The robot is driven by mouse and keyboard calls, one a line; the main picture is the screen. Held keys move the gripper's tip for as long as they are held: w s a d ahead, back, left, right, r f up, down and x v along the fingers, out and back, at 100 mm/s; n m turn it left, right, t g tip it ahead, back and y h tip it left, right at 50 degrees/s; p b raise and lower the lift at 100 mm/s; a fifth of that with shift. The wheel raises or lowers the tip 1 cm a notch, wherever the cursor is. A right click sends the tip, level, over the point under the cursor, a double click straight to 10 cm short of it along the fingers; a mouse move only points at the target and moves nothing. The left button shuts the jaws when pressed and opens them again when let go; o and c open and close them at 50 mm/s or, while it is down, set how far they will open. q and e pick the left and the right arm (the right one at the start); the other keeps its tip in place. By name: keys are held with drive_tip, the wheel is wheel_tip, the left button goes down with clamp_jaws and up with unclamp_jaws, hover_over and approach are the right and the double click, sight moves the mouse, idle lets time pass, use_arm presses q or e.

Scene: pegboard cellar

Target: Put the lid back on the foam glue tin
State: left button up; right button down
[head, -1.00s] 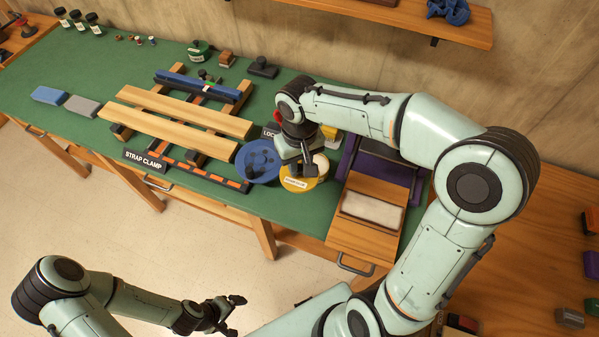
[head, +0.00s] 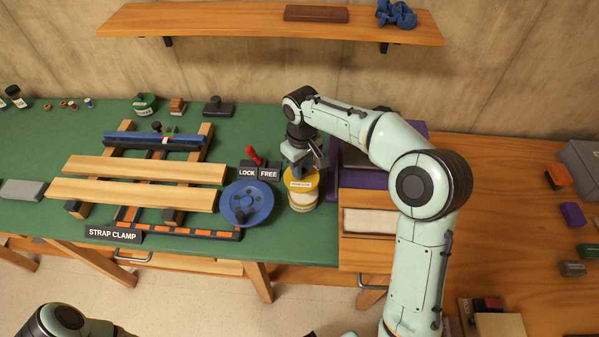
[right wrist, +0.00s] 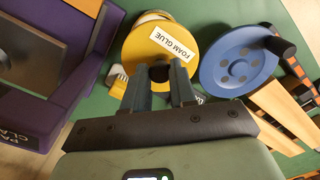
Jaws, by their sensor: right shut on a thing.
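The foam glue tin (head: 303,200) stands near the front edge of the green mat, pale-sided with yellow at its base. Its yellow lid (head: 302,180) is over it; the lid also shows in the right wrist view (right wrist: 150,55), with a FOAM GLUE label. My right gripper (head: 304,164) is above the lid, shut on its dark knob (right wrist: 159,72). In the right wrist view, part of the tin (right wrist: 152,17) shows past the lid's far edge. I cannot tell whether the lid touches the tin. My left gripper is out of view.
A blue handwheel (head: 246,204) is close left of the tin, with LOCK and FREE signs (head: 258,173) and a red lever (head: 254,156) behind. The strap clamp (head: 140,182) with wooden boards fills the left. A purple-framed unit (head: 349,176) stands close right.

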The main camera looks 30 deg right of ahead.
sight(304, 176)
drive_tip(key=shift+w+d+f, duration=0.15)
drive_tip(key=shift+d+f, duration=0.25)
drive_tip(key=shift+f, duration=0.05)
drive_tip(key=shift+f+b, duration=1.45)
drive_tip(key=shift+f, duration=0.55)
drive_tip(key=shift+f+b, duration=0.45)
drive_tip(key=shift+f, duration=0.6)
use_arm(q)
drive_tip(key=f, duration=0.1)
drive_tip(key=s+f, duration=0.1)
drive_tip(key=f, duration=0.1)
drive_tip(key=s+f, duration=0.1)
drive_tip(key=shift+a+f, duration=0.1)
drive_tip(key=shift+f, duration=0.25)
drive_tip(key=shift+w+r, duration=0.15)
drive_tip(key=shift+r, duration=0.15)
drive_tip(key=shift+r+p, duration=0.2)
drive_tip(key=shift+p, duration=0.25)
use_arm(e)
drive_tip(key=shift+f, duration=0.15)
drive_tip(key=shift+c, duration=1.8)
unclamp_jaws()
